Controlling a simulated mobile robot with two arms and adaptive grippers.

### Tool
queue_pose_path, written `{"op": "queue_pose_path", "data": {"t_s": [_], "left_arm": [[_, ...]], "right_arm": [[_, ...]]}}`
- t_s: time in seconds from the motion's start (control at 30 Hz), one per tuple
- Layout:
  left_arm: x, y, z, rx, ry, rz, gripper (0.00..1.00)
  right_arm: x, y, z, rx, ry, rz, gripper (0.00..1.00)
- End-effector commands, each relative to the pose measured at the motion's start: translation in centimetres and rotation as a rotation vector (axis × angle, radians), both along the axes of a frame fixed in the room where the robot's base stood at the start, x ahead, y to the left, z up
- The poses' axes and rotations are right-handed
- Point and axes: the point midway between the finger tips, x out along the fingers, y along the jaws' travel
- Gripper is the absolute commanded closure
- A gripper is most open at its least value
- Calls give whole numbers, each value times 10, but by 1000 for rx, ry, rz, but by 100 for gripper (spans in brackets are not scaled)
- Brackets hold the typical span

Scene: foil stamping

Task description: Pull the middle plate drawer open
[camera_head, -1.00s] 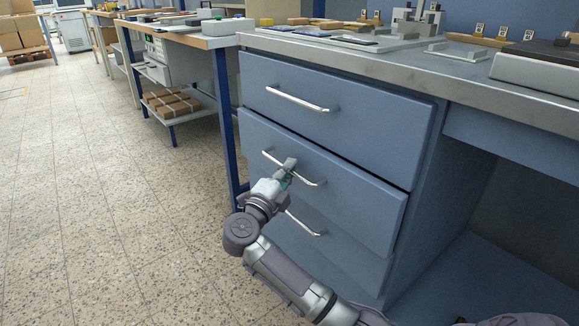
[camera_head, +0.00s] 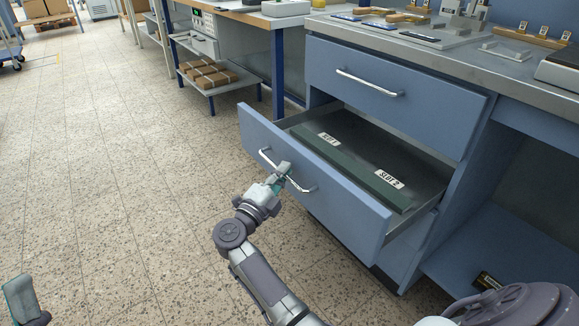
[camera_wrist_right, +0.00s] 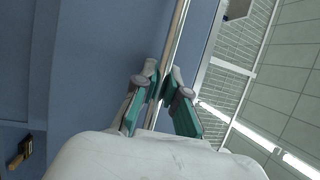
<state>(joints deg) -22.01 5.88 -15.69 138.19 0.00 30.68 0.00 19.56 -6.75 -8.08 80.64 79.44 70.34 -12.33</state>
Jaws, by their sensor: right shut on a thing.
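The blue middle plate drawer (camera_head: 345,215) stands pulled well out of the cabinet in the head view. Inside it lies a dark green divider or insert (camera_head: 352,158) with white labels, one reading SLOT 2 and one that looks like SLOT 1. My right gripper (camera_head: 283,172) is shut on the drawer's silver bar handle (camera_head: 303,188), near its middle. In the right wrist view, the fingers (camera_wrist_right: 161,88) close around the handle bar (camera_wrist_right: 177,35). Part of my left gripper (camera_head: 22,300) shows at the lower left corner, apart from everything; its jaw opening is unclear.
The closed top drawer (camera_head: 390,100) is above, under the metal worktop (camera_head: 455,60) with tools and fixtures. A side table with a lower shelf holding brown packages (camera_head: 208,74) stands at the back. The tiled floor (camera_head: 110,170) left of the drawer is clear.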

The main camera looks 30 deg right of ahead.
Motion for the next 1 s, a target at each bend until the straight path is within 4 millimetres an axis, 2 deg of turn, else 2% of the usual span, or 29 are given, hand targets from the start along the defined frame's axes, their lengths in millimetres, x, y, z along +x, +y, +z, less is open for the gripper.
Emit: {"op": "queue_pose_path", "data": {"t_s": [0.43, 0.47, 0.6, 1.0], "left_arm": [[3, -1, -2, 7, 21, 1, 60], [3, -1, -2, 7, 21, 1, 60], [3, -1, -2, 7, 20, 1, 60], [4, 0, -2, 7, 21, 1, 60]], "right_arm": [[-1, 3, -2, 3, 3, -5, 100], [-1, 3, -2, 3, 3, -5, 86], [-1, 3, -2, 2, 2, -3, 63], [-3, 9, -2, 3, 1, 0, 63]]}}
